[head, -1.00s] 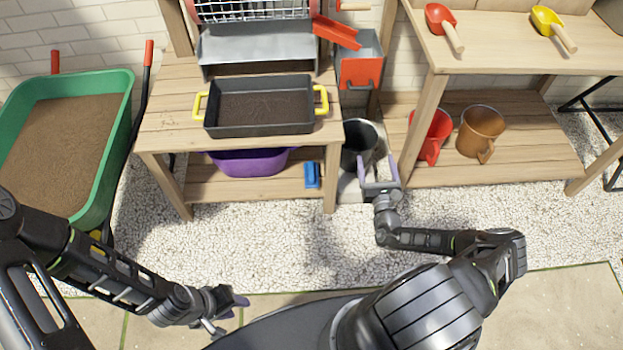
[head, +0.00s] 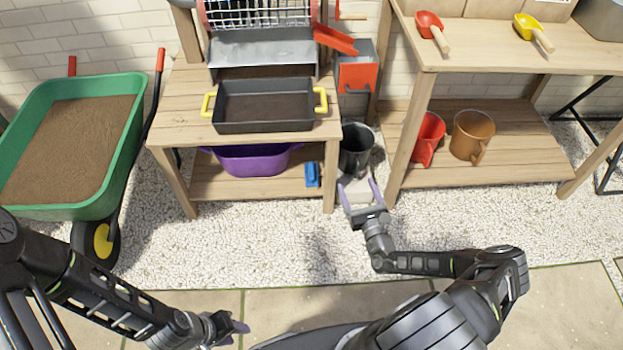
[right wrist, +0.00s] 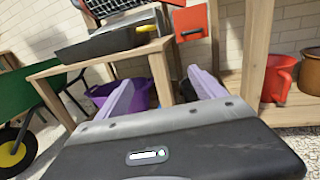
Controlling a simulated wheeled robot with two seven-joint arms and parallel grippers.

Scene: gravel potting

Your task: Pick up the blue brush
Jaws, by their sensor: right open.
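The blue brush (head: 313,174) lies at the right end of the left bench's lower shelf (head: 240,186), to the right of the purple basin (head: 254,160). My right gripper (head: 358,187) is open and empty, to the right of the brush and apart from it, in front of the black bucket (head: 356,148). Its lilac fingers stand apart in the right wrist view (right wrist: 165,82); I cannot clearly make out the brush there. My left gripper (head: 238,332) is low at the front, far from the shelf, and its opening is unclear.
A wooden bench leg (head: 331,178) stands between the brush and my right gripper. A black tray (head: 264,106) with yellow handles sits on the bench top. A green wheelbarrow (head: 128,130) is at left. Open gravel (head: 250,245) lies in front.

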